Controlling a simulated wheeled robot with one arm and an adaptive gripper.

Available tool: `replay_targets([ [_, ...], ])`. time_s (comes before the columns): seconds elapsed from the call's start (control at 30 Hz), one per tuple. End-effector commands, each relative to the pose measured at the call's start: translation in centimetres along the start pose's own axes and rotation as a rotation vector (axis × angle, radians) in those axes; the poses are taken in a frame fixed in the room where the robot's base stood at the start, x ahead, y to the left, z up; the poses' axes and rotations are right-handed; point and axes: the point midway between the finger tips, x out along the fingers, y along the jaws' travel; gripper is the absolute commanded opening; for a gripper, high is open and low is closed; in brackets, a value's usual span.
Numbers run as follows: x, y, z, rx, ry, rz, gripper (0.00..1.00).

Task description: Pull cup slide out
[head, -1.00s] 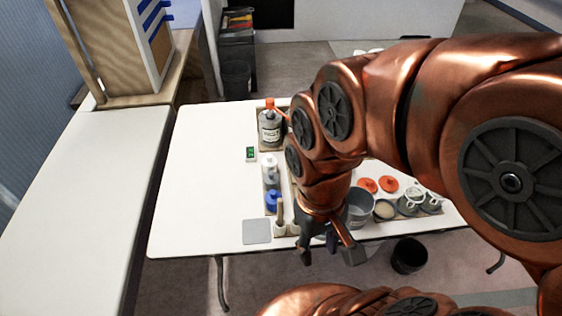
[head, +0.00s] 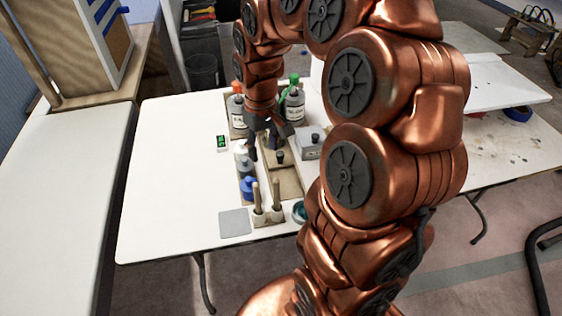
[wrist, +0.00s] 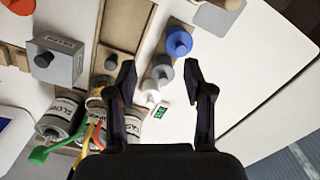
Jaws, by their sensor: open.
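A flat wooden slide (head: 284,182) with a dark knob lies on the table. It also shows in the wrist view (wrist: 125,25), with its knob (wrist: 110,62) left of the fingers. A grey box (head: 310,148) with a dark knob stands to its right and bears a label in the wrist view (wrist: 60,62). I cannot read for certain which part is marked for cups. My gripper (head: 267,148) is open and empty near the slide's knob; in the wrist view its fingers (wrist: 160,75) are spread on either side of small bottles and hold nothing.
Labelled bottles (head: 293,106) with coloured tops stand behind the gripper. A blue-capped bottle (head: 248,188), brushes (head: 276,196) and a grey pad (head: 235,222) are at the front. A green display (head: 222,142) sits left. The table's left part is bare.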

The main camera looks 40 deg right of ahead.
Motion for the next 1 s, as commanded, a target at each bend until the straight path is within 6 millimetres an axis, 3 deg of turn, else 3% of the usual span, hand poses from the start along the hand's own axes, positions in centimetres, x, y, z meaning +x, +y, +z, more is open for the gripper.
replay_targets([
  [0.03, 1.6, 1.5, -1.2, 0.011, 0.002, -0.001, 0.52],
  [0.2, 4.8, 6.0, -4.2, 0.037, 0.022, 0.007, 0.52],
  [0.4, 7.0, 9.6, -5.8, 0.06, 0.034, 0.018, 0.52],
  [0.73, 8.6, 10.6, -6.1, 0.066, 0.033, 0.022, 0.52],
  [1.0, 12.2, 10.6, -6.2, 0.066, 0.029, 0.02, 0.52],
])
